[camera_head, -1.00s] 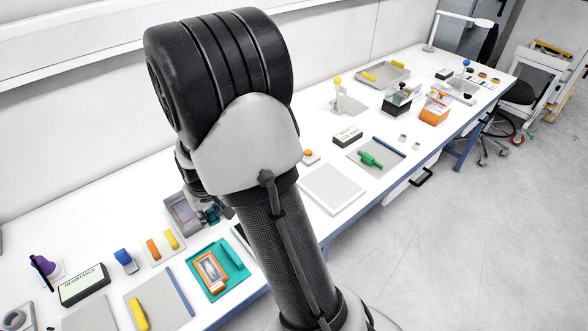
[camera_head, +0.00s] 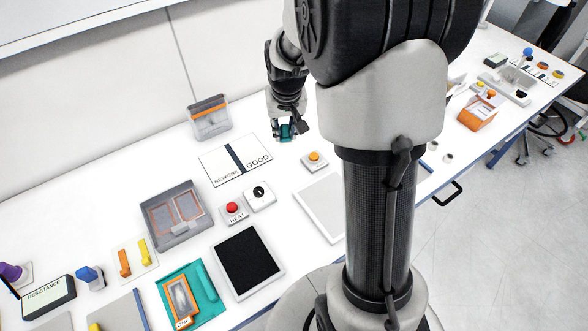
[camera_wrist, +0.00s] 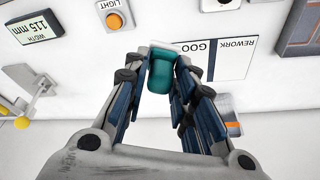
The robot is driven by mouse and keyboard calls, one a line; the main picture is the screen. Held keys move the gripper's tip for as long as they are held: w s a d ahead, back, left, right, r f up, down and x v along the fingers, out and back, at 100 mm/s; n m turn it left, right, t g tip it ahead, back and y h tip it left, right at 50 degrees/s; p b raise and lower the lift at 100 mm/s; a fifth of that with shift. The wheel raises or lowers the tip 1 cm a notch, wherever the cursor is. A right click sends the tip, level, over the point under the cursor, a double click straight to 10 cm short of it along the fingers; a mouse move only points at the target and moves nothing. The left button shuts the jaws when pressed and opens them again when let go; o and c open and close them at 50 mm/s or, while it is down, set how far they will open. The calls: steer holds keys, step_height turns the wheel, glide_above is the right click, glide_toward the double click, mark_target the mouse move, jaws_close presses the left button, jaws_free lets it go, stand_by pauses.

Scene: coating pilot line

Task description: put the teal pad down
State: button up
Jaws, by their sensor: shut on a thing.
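My gripper (camera_head: 286,132) is shut on the teal pad (camera_wrist: 161,72), a small rounded teal block between the two blue-lined fingers in the wrist view. In the head view the pad (camera_head: 287,131) shows only partly between the fingertips. The gripper hangs over the bench beside the right edge of the white GOOD/REWORK board (camera_head: 222,168). In the wrist view the board (camera_wrist: 232,57) lies beyond the fingers, its GOOD half partly hidden by them. I cannot tell the height of the pad above the bench.
A grey bin with an orange strip (camera_head: 210,122) stands behind the board. An orange LIGHT button (camera_head: 314,157), a red HEAT button (camera_head: 232,208) and a dial box (camera_head: 260,194) are nearby. A grey tray (camera_head: 160,235) and a black mat (camera_head: 247,262) lie in front.

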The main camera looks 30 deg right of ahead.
step_height(320, 180, down, 18)
steer(key=b, duration=0.4)
steer(key=shift+a, duration=0.1)
steer(key=shift+f+b, duration=0.2)
steer(key=shift+b, duration=0.1)
steer(key=o, duration=0.9)
steer(key=shift+o, duration=0.2)
